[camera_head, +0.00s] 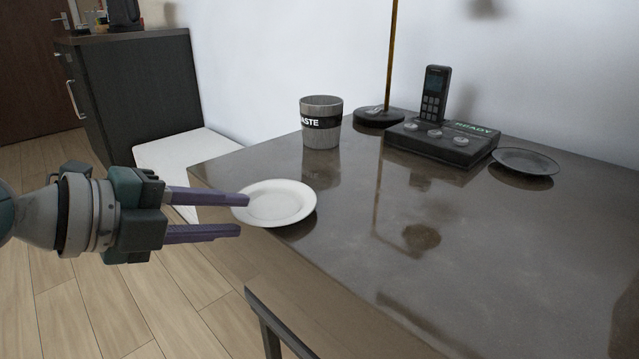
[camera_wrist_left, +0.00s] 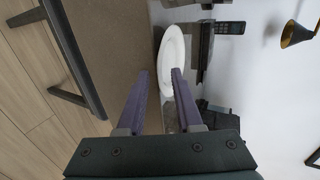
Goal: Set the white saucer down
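The white saucer (camera_head: 277,204) lies level at the left front edge of the dark glossy table (camera_head: 480,260), its left rim reaching the edge or a little past it. A dark reflection shows just below it. My left gripper (camera_head: 241,215) is at the saucer's left rim, fingers spread wide. The upper fingertip overlaps the rim in the picture; the lower one is below and in front of it. In the left wrist view the saucer (camera_wrist_left: 172,50) shows beyond the open fingers (camera_wrist_left: 160,72), near the right one. I cannot tell whether a finger touches it. My right gripper is not in view.
A grey waste cup (camera_head: 321,135) stands behind the saucer. A lamp base (camera_head: 379,117), a black phone dock (camera_head: 440,143) and a dark saucer (camera_head: 525,161) are at the back. The table's middle and right front are clear.

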